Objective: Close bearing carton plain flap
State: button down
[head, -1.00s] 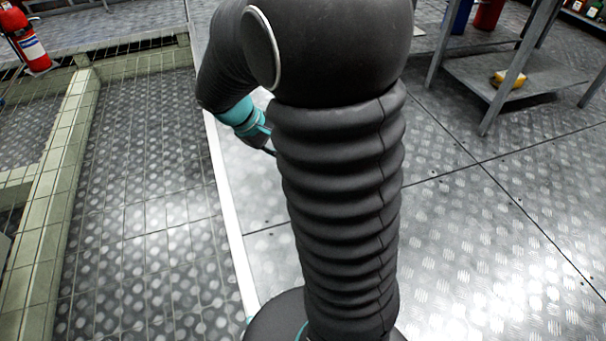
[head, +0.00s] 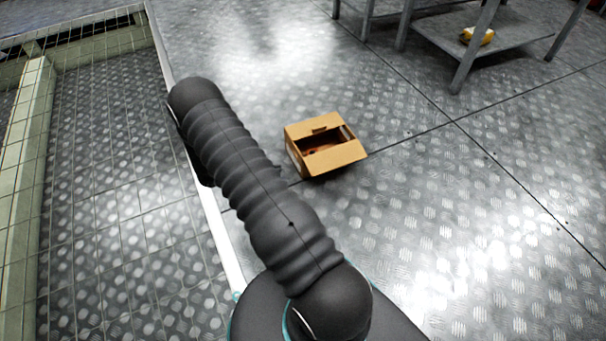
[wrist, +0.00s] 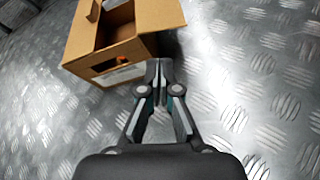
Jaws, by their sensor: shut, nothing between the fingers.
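The brown bearing carton (head: 294,158) stands on the metal floor, open at the top, in the head view. A plain flap (head: 340,159) slopes out on its near side. A panel with a dark slot (head: 305,127) lies on its far side. Something reddish shows inside. The wrist view shows the carton (wrist: 75,44) at upper left, with a plain flap (wrist: 160,14) sticking out to the right and a cut-out in one wall. My gripper (wrist: 160,76) is shut and empty, its tips just below that flap in the picture; contact cannot be told. In the head view my arm hides the gripper.
A white-edged strip (head: 212,215) and a grated floor area lie left of my arm. A metal shelf stand (head: 520,45) with a yellow object (head: 478,37) is at the upper right. The floor right of the carton is clear.

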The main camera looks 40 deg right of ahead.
jog(key=shift+n+h, duration=0.5)
jog(key=shift+n, duration=0.3)
jog(key=s+d+f, duration=0.1)
jog(key=d+f, duration=0.5)
jog(key=s+d+f+b, duration=0.1)
jog(key=d+f, duration=0.2)
jog(key=f, duration=0.1)
jog(key=shift+s+d, duration=0.15)
jog(key=shift+s, duration=0.2)
jog(key=r, duration=0.2)
jog(key=shift+s+d+r, duration=0.25)
jog(key=shift+d+r, duration=0.05)
jog(key=shift+d, duration=0.05)
jog(key=shift+s+r, duration=0.15)
jog(key=shift+r, duration=0.45)
